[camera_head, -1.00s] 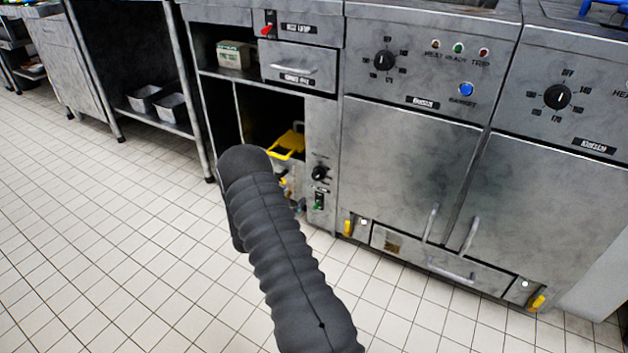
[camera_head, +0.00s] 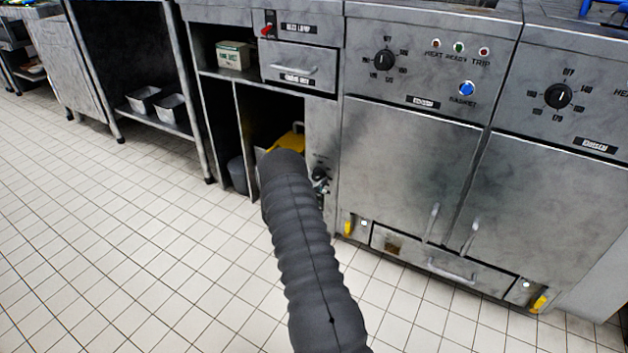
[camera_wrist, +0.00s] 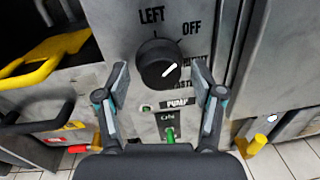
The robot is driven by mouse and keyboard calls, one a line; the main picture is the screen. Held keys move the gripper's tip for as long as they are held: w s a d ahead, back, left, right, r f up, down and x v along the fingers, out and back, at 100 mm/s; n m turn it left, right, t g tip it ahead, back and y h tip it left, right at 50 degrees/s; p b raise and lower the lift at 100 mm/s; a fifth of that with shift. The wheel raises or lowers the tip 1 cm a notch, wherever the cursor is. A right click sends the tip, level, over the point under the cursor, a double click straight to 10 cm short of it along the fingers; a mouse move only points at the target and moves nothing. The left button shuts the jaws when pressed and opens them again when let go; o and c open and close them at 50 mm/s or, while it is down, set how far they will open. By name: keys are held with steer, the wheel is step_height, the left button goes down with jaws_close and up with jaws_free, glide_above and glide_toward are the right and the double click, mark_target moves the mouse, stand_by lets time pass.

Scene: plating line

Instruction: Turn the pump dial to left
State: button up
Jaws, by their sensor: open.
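The pump dial (camera_wrist: 153,57) is a round black knob on a grey steel panel in the wrist view. LEFT is printed above it and OFF at its upper right; labels at its right are partly hidden by a finger. A white mark shows on the knob's lower right face; I cannot tell exactly which label it points at. A PUMP label (camera_wrist: 177,103) is below. My gripper (camera_wrist: 159,74) is open, one finger on each side of the knob; contact cannot be told. In the head view my arm largely hides the gripper and dial.
A green-tipped switch (camera_wrist: 170,134) sits below the dial. Tiled floor (camera_head: 130,240) is clear at the left.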

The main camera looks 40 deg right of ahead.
steer(key=c, duration=1.2)
steer(key=shift+o, duration=0.2)
steer(key=shift+n, duration=0.4)
steer(key=n+b, duration=0.1)
steer(key=n, duration=0.3)
steer(key=shift+b, duration=0.4)
steer(key=n, duration=0.5)
steer(key=shift+t, duration=0.4)
steer(key=shift+n, duration=0.4)
